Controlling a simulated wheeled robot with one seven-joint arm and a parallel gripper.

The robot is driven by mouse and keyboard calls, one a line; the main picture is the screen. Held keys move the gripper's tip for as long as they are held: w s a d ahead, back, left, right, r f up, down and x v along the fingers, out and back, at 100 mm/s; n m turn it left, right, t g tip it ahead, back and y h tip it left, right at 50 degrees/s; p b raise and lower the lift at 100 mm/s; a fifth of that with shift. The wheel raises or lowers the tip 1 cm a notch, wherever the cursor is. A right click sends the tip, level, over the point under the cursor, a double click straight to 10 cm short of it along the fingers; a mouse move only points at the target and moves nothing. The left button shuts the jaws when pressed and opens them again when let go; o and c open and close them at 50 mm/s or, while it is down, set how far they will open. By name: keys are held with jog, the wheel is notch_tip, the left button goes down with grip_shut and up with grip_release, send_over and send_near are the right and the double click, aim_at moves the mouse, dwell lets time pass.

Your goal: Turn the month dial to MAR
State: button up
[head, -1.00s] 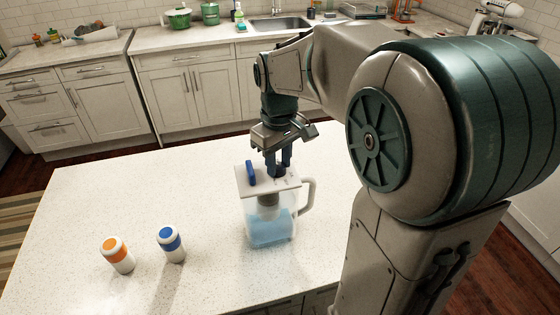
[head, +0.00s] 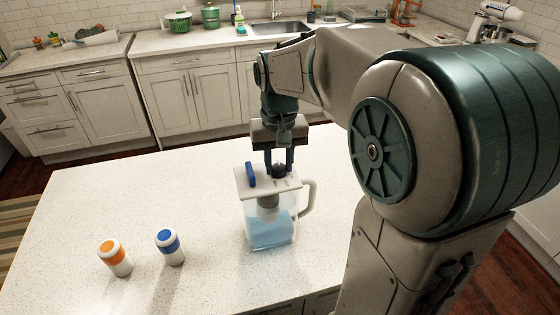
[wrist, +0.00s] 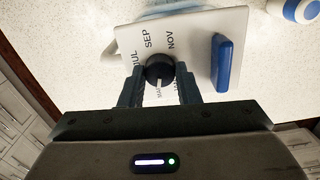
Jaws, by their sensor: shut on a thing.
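A clear water pitcher (head: 270,232) with blue water stands upright on the white island, handle to the right. Its white lid (head: 247,182) carries a black round month dial (head: 279,171) and a blue upright tab (head: 251,175). In the wrist view the dial (wrist: 160,70) has a white pointer line aimed toward the gripper side, near a label that seems to begin with MA. JUL, SEP and NOV show on the lid (wrist: 200,35); other labels are partly hidden by the fingers. My gripper (head: 279,168) points down over the lid, its fingers (wrist: 160,88) closed on both sides of the dial.
An orange-banded white bottle (head: 115,257) and a blue-banded white bottle (head: 170,246) stand on the island (head: 75,215) left of the pitcher. The island top around them is clear. A counter with a sink (head: 278,28) runs along the back.

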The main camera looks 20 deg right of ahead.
aim_at(279, 167)
dwell(0.3)
jog(key=o, duration=1)
notch_tip(279, 167, up, 14)
jog(key=shift+f+b, duration=0.1)
jog(key=shift+b, duration=0.3)
jog(key=shift+s+d+f+n+t, duration=0.15)
jog(key=shift+s+f+t, duration=0.5)
jog(key=shift+s+f, duration=1.9)
jog(key=shift+s+d+f+n+t, duration=0.2)
jog(key=shift+s+f+t, duration=0.4)
jog(key=shift+s+f, duration=1.95)
jog(key=shift+s+d+f+n+t, duration=0.15)
jog(key=shift+s+f+t, duration=0.5)
jog(key=shift+s+f, duration=1.9)
